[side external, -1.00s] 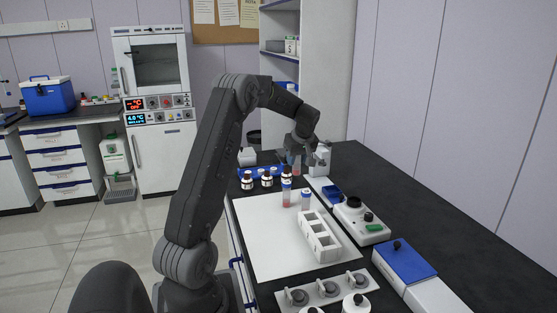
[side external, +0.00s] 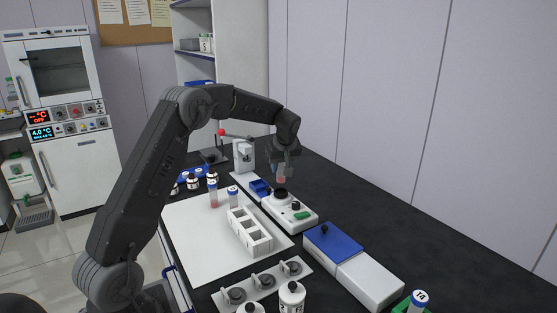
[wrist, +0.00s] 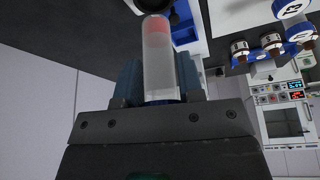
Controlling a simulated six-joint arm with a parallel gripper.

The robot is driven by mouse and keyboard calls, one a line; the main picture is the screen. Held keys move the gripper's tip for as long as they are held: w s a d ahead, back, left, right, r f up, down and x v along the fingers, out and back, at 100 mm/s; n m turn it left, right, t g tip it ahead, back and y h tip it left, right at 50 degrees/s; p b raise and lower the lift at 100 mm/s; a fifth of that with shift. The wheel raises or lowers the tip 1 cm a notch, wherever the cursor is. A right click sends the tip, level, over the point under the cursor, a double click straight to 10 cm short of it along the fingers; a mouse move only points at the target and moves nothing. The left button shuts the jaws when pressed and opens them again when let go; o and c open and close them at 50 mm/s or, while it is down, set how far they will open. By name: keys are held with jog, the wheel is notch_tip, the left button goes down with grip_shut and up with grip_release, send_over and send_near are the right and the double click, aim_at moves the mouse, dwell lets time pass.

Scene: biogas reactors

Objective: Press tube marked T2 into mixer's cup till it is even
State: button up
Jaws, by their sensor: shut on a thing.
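My gripper (side external: 283,163) is shut on a clear tube (side external: 281,179), which hangs nearly upright below the fingers. The tube also shows in the wrist view (wrist: 158,60), with reddish content towards its far end and its blue cap end between the jaws. No T2 mark is readable on it. The mixer (side external: 304,222) is a white box with a black round cup (side external: 280,193) on top, a dark knob and a green button. The tube's lower end is just above the cup or at its mouth; I cannot tell whether it touches.
A blue tray (side external: 260,187) and a grey-white device with a red-knobbed lever (side external: 243,155) are behind the mixer. A blue-lidded box (side external: 333,243) stands in front.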

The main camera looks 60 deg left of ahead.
aim_at(280, 182)
jog(key=shift+f, duration=2.1)
jog(key=shift+f, duration=0.2)
jog(key=shift+s+f, duration=0.1)
jog(key=shift+f, duration=0.2)
dwell(2.3)
jog(key=shift+r, duration=0.1)
jog(key=shift+r, duration=4.2)
